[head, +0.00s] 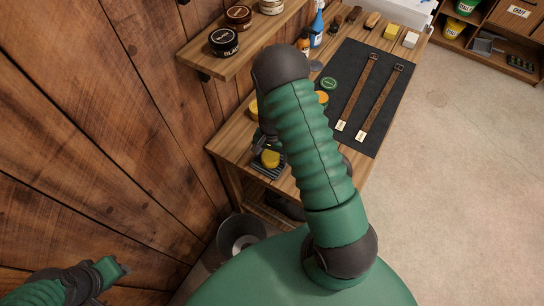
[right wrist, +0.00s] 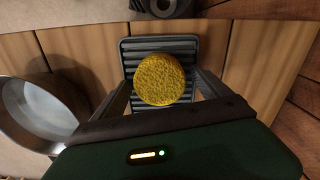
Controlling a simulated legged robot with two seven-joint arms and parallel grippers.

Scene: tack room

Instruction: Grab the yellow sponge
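The yellow sponge (right wrist: 160,79) is round and porous and lies on a dark ribbed tray (right wrist: 160,44) in the right wrist view. It also shows in the head view (head: 270,159), on the workbench's near left end. My right gripper (right wrist: 162,88) is open, with one finger on each side of the sponge; both fingers look apart from it. In the head view my right arm hides most of that gripper. My left gripper (head: 114,268) is at the lower left by the wooden wall, far from the sponge; its fingers are not clear.
A metal bucket (head: 240,236) stands below the bench's near end. A dark mat (head: 376,110) with two leather straps (head: 378,103) covers the bench's right part. A wall shelf (head: 246,42) with tins juts out above. The floor at right is clear.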

